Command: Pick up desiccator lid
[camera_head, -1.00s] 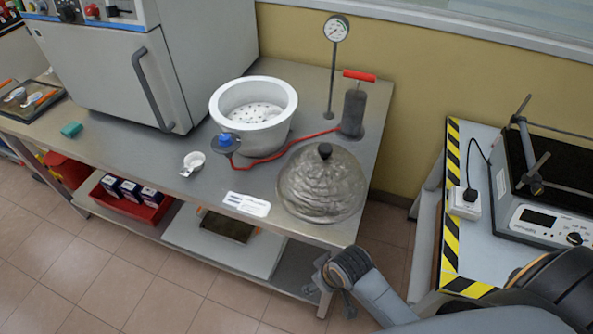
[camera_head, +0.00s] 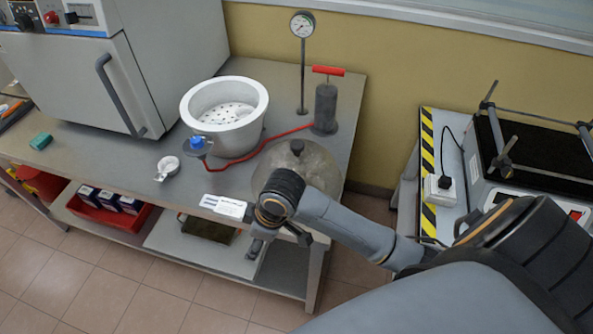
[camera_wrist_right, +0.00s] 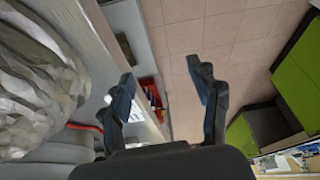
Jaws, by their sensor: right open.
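The desiccator lid (camera_head: 322,165) is a grey, rough-looking dome with a dark knob (camera_head: 297,147) on top. It rests on the steel bench near its front right corner. My right arm and wrist hide its front left part in the head view. The lid (camera_wrist_right: 40,85) fills the left side of the right wrist view. My right gripper (camera_wrist_right: 165,82) is open and empty, beside the lid, with its fingers facing the floor and the bench edge in that view. The white desiccator bowl (camera_head: 238,142) with a perforated plate stands open behind the lid. My left gripper is not in view.
A hand pump (camera_head: 325,108) with a red hose, a gauge on a stand (camera_head: 302,60) and a small white dish (camera_head: 168,167) are on the bench. A label card (camera_head: 224,206) lies at the front edge. A grey oven (camera_head: 105,75) stands at the left.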

